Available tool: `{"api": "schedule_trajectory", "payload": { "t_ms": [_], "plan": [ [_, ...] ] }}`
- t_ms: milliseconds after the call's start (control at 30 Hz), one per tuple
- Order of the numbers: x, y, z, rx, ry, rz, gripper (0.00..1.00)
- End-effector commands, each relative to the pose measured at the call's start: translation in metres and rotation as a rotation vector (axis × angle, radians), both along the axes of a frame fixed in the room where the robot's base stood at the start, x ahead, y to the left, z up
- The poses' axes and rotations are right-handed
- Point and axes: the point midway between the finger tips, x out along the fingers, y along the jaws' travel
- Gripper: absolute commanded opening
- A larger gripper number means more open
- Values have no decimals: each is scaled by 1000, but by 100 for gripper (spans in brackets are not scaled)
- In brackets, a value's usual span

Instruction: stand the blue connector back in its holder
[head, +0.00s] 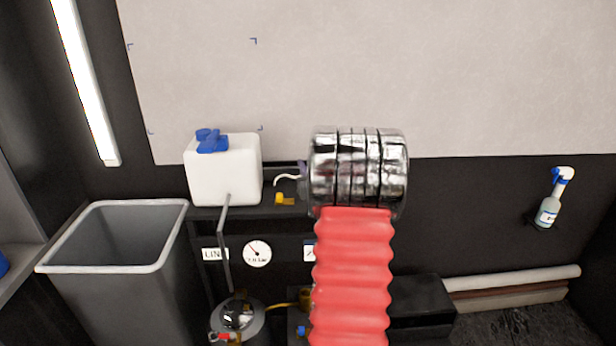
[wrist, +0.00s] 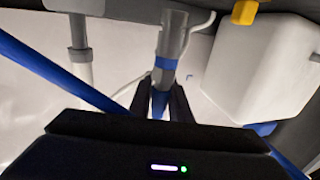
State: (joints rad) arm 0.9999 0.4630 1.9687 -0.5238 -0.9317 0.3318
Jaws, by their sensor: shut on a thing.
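In the wrist view my gripper (wrist: 159,95) points away from the camera, its two dark fingers close together. It is shut on a blue piece (wrist: 159,104), taken to be the blue connector, which shows as a narrow strip between the fingers. Just beyond it, in line, is a grey tube with a blue band (wrist: 166,63). Whether this tube is part of the connector or its holder, and whether the parts touch, I cannot tell. In the head view my own arm hides the gripper and the connector.
A white tank (head: 224,172) with a blue tap stands left of my arm; a yellow piece (head: 285,199) sits nearby. A second grey tube (wrist: 79,40) stands left in the wrist view. A grey bin (head: 115,240) is at left, a spray bottle (head: 548,212) at right.

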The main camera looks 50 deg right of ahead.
Motion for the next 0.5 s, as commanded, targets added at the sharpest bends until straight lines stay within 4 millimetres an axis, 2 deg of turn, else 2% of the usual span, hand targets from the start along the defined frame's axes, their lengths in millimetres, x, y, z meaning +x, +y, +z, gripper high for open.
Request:
{"api": "schedule_trajectory", "payload": {
  "t_ms": [300, 500],
  "plan": [
    [0, 0, -34, 1, 0, -1, 0],
    [-1, -1, -36, 0, 0, -1, 0]
  ]
}}
